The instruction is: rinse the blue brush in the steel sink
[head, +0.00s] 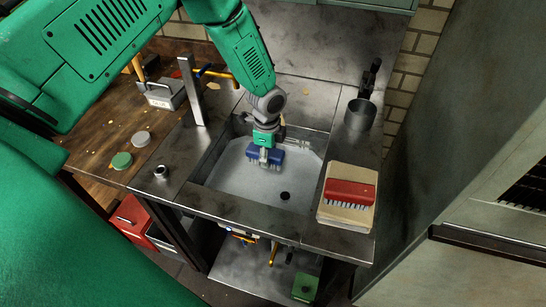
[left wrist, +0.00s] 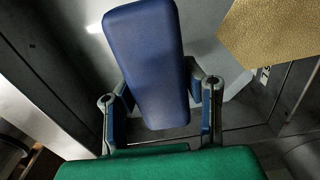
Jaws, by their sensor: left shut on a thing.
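The blue brush (head: 265,155) is over the basin of the steel sink (head: 236,180), bristles down. My left gripper (head: 264,143) is shut on the brush and holds it from above, inside the sink opening. In the left wrist view the blue back of the brush (left wrist: 147,60) lies between the two fingers of my left gripper (left wrist: 160,115). Whether the bristles touch the basin floor or water is hard to tell. A dark round drain (head: 285,196) shows in the basin floor, to the lower right of the brush. My right gripper is not in view.
A red brush (head: 350,190) lies on a tan block (head: 345,214) on the right counter. A dark metal cup (head: 360,115) stands behind it. A tall steel post (head: 192,90) rises at the sink's left. Round tins (head: 122,160) sit on the wooden table (head: 95,130).

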